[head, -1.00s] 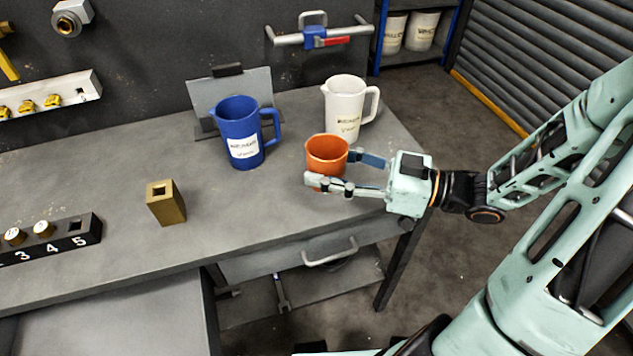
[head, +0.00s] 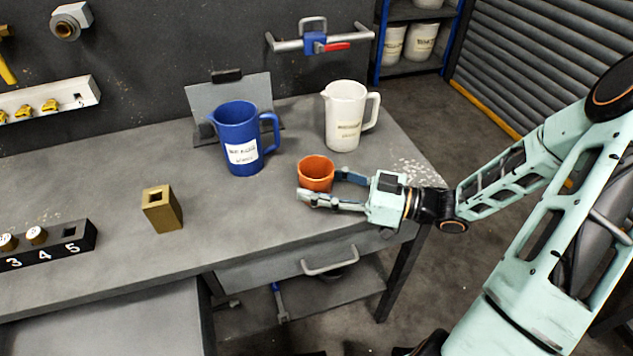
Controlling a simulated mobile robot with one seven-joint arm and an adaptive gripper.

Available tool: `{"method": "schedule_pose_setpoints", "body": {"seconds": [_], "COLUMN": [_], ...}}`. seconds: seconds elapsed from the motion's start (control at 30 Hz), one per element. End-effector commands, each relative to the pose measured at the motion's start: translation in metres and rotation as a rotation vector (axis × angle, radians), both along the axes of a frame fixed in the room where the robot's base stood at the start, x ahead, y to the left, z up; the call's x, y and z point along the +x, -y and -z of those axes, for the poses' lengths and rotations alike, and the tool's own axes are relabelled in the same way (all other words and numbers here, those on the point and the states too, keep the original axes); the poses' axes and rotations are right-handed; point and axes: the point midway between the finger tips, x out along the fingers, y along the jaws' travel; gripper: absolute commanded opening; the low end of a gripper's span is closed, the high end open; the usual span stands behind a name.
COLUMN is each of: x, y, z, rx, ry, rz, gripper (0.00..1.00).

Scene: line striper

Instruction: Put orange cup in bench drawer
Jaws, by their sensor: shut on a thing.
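The orange cup (head: 316,172) is upright at the right part of the workbench (head: 110,215). My gripper (head: 322,187) reaches in from the right and is shut on the cup, with one finger on its near side and one on its far side. The near finger hides the cup's lower part. I cannot tell whether the cup's bottom touches the bench. The bench drawer (head: 268,269), with a grey bar handle (head: 331,258), is under the bench top, below the cup in the picture. It looks closed.
A blue jug (head: 237,130) and a white jug (head: 343,120) stand behind the cup. A brass block (head: 162,209) and a black numbered rack (head: 60,248) are at left. A lower shelf holds a blue-handled tool (head: 279,303). The bench front between block and cup is clear.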

Motion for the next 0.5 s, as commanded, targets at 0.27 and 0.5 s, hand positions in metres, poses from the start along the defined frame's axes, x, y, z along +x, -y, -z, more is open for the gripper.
{"method": "schedule_pose_setpoints", "body": {"seconds": [0.27,0.5], "x": [-0.0002,-0.0001], "y": [0.0001,0.0002], "z": [0.0041,0.0038], "rx": [0.000,0.000], "ry": [-0.001,-0.001], "rz": [0.000,0.000], "gripper": [0.15,0.63]}}
